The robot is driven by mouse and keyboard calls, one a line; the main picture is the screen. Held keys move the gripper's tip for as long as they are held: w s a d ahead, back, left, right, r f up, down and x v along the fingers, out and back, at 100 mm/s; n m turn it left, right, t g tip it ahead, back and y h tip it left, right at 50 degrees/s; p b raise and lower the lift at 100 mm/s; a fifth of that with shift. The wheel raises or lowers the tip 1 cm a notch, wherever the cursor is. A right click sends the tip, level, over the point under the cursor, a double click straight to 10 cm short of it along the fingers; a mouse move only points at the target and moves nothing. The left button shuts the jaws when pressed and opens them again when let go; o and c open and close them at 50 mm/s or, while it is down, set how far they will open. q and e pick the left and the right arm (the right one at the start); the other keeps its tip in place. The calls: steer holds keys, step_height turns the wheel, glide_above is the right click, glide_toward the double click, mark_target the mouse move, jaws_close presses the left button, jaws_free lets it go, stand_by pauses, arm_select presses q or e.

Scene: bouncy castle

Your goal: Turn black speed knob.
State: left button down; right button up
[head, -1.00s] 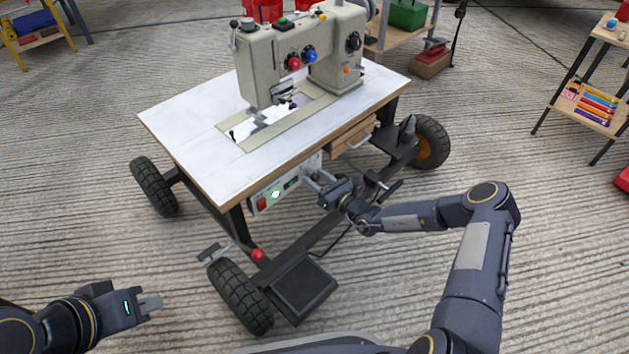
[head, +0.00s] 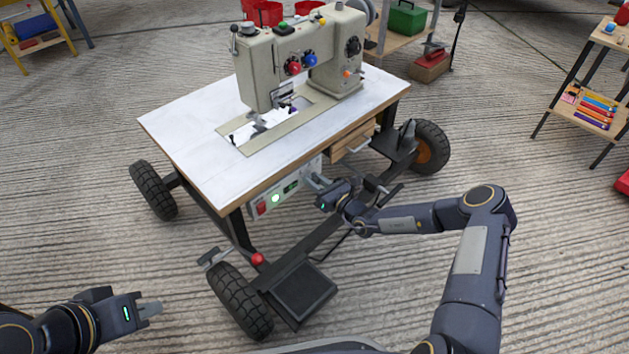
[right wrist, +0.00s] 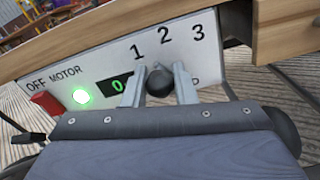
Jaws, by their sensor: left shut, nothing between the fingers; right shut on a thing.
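The black speed knob (right wrist: 160,82) sits on a white control panel (right wrist: 207,57) under the table edge, below the printed numbers 1, 2 and 3. My right gripper (right wrist: 159,80) is shut on the knob, one finger on each side of it. In the head view the right gripper (head: 316,180) reaches the panel from the right and hides the knob. The display (right wrist: 122,84) reads 0, its rest covered by a finger. My left gripper (head: 152,309) is shut and empty at the lower left, far from the panel.
The panel has a red switch (right wrist: 46,103) and a lit green light (right wrist: 81,97). A sewing machine (head: 262,70) stands on the white table (head: 185,150) with black wheels (head: 240,300). A wooden drawer (head: 352,142) is right of the panel.

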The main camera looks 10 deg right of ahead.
steer(key=shift+w+d+r+m+p, duration=0.1)
steer(key=shift+d+r+m+p, duration=0.1)
steer(key=shift+m+p, duration=0.75)
steer(key=shift+w+d+m, duration=0.15)
steer(key=shift+d+m, duration=0.05)
steer(key=shift+m, duration=0.75)
steer(key=shift+w+d+m, duration=0.1)
steer(key=shift+d+m, duration=0.05)
steer(key=shift+m, duration=0.75)
steer(key=o, duration=1)
steer(key=shift+c, duration=0.2)
steer(key=shift+d, duration=0.1)
